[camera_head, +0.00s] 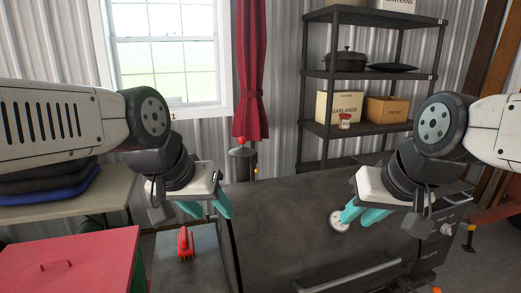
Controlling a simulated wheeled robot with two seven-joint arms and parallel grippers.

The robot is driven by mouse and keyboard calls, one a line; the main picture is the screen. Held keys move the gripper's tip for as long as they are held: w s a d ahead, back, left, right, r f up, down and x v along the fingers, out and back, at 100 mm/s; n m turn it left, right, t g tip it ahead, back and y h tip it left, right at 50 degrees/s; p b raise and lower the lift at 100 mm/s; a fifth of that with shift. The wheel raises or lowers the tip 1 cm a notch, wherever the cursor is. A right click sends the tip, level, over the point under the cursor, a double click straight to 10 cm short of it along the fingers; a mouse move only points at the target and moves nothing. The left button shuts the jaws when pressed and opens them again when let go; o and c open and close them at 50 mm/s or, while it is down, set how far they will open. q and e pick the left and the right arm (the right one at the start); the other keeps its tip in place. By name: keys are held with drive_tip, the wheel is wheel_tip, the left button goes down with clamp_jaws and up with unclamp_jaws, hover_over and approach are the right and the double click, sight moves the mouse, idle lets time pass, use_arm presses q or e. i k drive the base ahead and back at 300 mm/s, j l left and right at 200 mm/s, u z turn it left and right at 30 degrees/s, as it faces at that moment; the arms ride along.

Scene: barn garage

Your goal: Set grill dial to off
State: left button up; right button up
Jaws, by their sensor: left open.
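The grill (285,215) stands in front of me with its dark hood closed. A round pale gauge (339,222) is on the hood, and a long bar handle (350,275) runs along its lower front. My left gripper (207,209) is open and empty above the grill's left side shelf. My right gripper (361,215) is in front of the hood, with its teal fingers partly over the gauge in the picture. I cannot tell whether it touches the hood or how far its fingers are apart.
A red brush (185,243) lies on the left side shelf (200,270). A red chest (70,262) stands at the lower left, before a pale table (60,212) with folded dark cloths. A dark rack (330,75) with a pot and boxes stands behind the grill.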

sight(445, 229)
drive_tip(key=z, duration=1.4)
